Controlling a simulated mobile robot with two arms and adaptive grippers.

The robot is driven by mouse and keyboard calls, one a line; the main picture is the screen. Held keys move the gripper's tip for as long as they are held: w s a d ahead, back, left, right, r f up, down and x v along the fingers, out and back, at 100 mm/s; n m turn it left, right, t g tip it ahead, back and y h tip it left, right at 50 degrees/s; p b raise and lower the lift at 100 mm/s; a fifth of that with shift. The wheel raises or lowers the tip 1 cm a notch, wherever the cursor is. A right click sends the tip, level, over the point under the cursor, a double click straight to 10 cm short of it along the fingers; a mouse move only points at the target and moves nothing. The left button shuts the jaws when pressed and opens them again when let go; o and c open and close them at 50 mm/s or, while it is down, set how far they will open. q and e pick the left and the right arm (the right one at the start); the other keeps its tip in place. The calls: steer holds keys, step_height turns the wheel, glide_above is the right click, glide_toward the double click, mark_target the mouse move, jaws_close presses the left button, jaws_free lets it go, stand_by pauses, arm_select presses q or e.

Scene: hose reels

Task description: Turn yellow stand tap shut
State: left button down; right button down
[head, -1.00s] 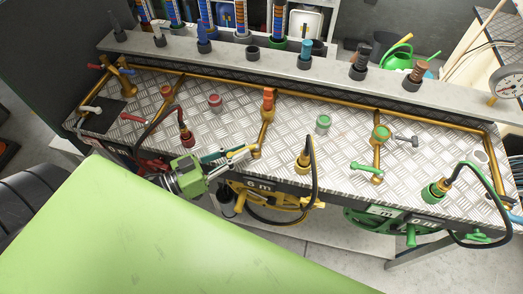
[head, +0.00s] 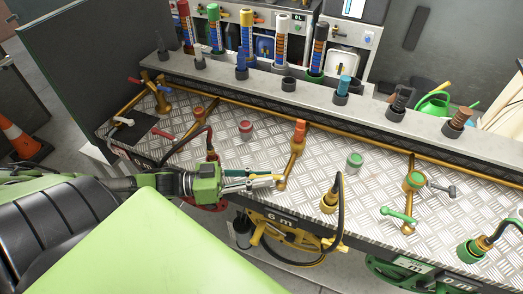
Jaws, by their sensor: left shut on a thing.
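The yellow stand's brass pipe (head: 292,163) stands on the metal tread-plate bench near its front edge, with an orange top (head: 299,132). My left gripper (head: 272,181) reaches in from the left and is shut at the lower end of this pipe. It is closed on the yellow stand tap's handle, which is mostly hidden between the fingers. I cannot tell the handle's exact angle. The yellow hose nozzle (head: 329,203) stands just right of it, and the yellow reel (head: 285,232) hangs below the bench edge. My right gripper is not in view.
A green tap handle (head: 398,215) and green nozzle (head: 471,250) lie farther right. A red knob (head: 246,126) and a green knob (head: 355,160) sit on the plate. A grey shelf (head: 265,87) with holders runs behind. A black hose loops beside the yellow nozzle.

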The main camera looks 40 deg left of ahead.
arm_select(q)
steer(key=c, duration=2.1)
jaws_free()
steer(key=shift+f, duration=0.1)
steer(key=v, duration=1.2)
steer(key=shift+a, duration=0.1)
